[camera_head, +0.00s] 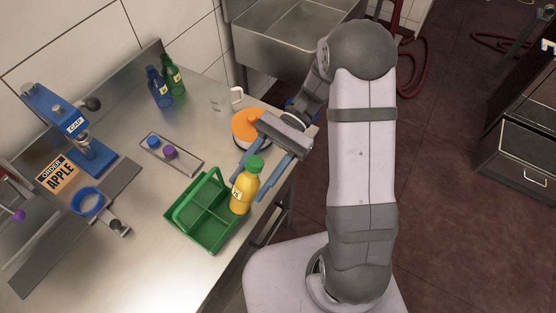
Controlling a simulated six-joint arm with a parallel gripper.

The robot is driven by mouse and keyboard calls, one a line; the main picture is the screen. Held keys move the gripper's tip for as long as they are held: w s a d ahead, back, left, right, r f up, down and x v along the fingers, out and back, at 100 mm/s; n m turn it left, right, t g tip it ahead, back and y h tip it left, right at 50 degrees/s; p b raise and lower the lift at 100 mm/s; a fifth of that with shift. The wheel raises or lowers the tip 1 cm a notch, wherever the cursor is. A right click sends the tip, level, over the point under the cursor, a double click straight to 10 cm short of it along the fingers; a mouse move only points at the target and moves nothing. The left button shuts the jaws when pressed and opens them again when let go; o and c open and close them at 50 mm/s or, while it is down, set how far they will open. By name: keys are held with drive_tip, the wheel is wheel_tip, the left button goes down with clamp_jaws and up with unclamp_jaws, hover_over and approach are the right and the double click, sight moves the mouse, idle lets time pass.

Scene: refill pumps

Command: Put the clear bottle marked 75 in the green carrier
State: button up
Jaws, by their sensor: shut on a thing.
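The clear bottle (242,194), filled with yellow-orange liquid, has a green cap and a white label; its print is too small to read surely. My gripper (250,187) is shut on it, with a blue finger on either side. The bottle is nearly upright, leaning slightly. The green carrier (208,243) stands on the steel bench, with a handle and divided, empty-looking compartments. The bottle's lower end overlaps the carrier's right side in the picture. I cannot tell whether it is above, inside or beside that compartment.
A blue capping press (75,130) and blue ring holder (88,203) are left. A small tray (182,165) holds blue and purple caps. Blue (158,88) and green (174,77) bottles stand behind, with a clear jug (225,100) and an orange-topped container (245,122).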

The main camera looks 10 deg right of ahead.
drive_tip(key=s+a+r+n+h+p, duration=0.2)
drive_tip(key=a+h+p, duration=0.4)
drive_tip(key=a, duration=0.5)
drive_tip(key=shift+s+a+n+h+p, duration=0.45)
drive_tip(key=shift+n+p, duration=0.15)
drive_tip(key=shift+n, duration=0.1)
